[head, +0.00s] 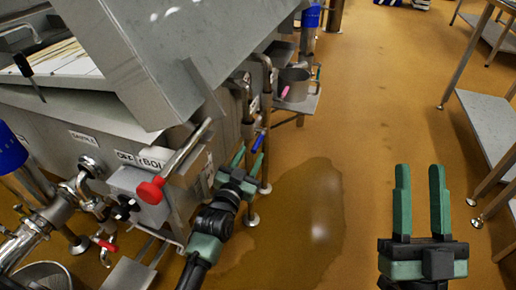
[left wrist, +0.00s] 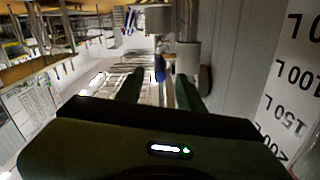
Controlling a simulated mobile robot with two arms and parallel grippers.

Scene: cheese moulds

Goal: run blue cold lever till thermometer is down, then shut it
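The blue lever (head: 258,141) sits on the steel pipework at the vat's near corner. A blue piece, which looks like this lever, shows in the left wrist view (left wrist: 160,70) beyond and between my fingers. My left gripper (head: 248,159) is open, with its fingertips just below the blue lever; I cannot tell whether they touch it. My right gripper (head: 421,178) is open and empty over the floor at right. A dark-handled stick (head: 24,66) at the vat's left may be the thermometer; no reading shows.
The steel vat (head: 130,50) fills the upper left. A red knob (head: 150,191) and a red lever (head: 105,244) are left of my left arm. A metal pot (head: 295,84) stands on a small shelf behind. A wet patch (head: 310,210) lies on the floor. Steel shelving (head: 490,120) stands at right.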

